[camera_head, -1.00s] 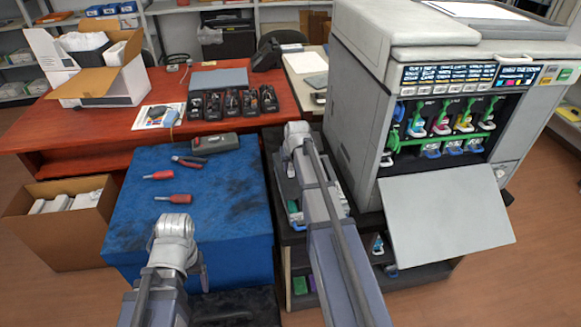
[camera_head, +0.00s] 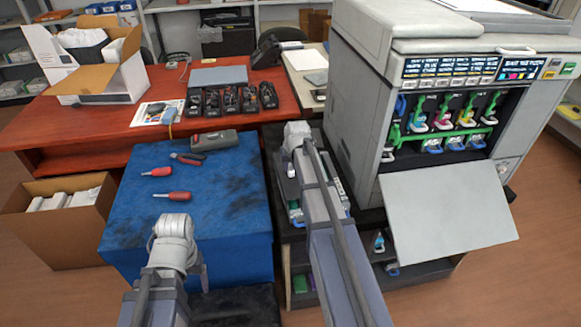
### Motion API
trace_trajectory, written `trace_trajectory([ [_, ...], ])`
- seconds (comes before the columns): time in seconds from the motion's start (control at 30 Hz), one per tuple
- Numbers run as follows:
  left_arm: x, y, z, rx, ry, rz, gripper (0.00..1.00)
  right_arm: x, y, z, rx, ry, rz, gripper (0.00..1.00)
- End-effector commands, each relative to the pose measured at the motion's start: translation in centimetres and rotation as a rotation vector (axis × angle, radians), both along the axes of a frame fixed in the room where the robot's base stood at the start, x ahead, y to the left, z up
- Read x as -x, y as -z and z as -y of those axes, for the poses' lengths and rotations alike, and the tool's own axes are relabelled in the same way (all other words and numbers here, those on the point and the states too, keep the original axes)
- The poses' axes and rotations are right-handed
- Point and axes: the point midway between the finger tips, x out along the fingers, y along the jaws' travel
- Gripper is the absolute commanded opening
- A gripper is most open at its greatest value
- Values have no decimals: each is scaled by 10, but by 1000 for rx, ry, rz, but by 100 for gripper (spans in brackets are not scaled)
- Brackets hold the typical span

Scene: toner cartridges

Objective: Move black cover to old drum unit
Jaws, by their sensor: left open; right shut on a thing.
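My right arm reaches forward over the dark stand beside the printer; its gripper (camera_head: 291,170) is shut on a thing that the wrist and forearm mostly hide. A long unit with pale and green parts (camera_head: 341,190), which may be the drum unit, lies on the stand under this arm and is partly covered. I cannot make out the black cover with certainty. My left gripper (camera_head: 200,272) is open, low over the front of the blue table, mostly hidden behind its own wrist. It appears empty.
The blue table (camera_head: 140,215) holds two red screwdrivers (camera_head: 172,195), pliers (camera_head: 188,158) and a grey device (camera_head: 214,141). Several black units (camera_head: 232,101) stand on the red desk (camera_head: 60,118). The printer (camera_head: 356,125) is open, its front flap (camera_head: 448,208) lowered. A cardboard box (camera_head: 60,235) stands left.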

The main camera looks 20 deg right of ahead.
Motion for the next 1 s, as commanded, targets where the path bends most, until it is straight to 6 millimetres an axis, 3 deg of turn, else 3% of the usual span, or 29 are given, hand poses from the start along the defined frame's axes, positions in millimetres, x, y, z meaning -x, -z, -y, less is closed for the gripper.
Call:
trace_trajectory([
  [0.43, 0, 19, 0, 0, 0, 0, 75, 0, 19, 0, 0, 0, 0, 0],
  [1.0, 0, 24, 0, 0, 0, 0, 75, 0, 24, 0, 0, 0, 0, 0],
])
